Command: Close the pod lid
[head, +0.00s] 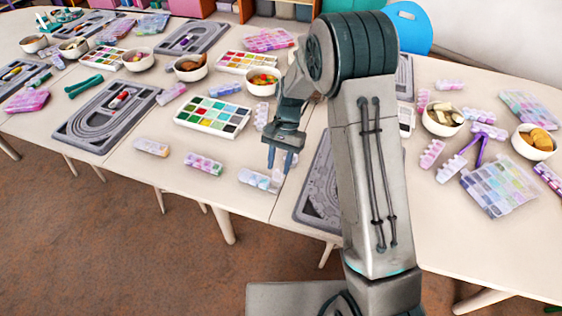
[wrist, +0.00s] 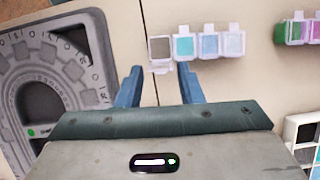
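A pod strip (head: 257,180) lies near the front edge of the table, below my gripper (head: 281,160) in the head view. In the wrist view the strip (wrist: 209,46) shows a row of several pods: grey, teal, pale blue and pale lavender. The leftmost pod (wrist: 160,48) has a pale flap (wrist: 162,68) sticking out on its near side, which looks like its lid standing open. My gripper (wrist: 158,72) is open, with its two blue fingers apart and nothing seen between them except the flap's area. I cannot tell whether a finger touches the flap.
A grey bead board (head: 316,205) lies right of the strip, partly behind my arm; it fills the left of the wrist view (wrist: 85,30). Another pod strip (head: 203,163) lies to the left. A white tray of colours (head: 180,118) and a bowl (head: 262,88) stand farther back.

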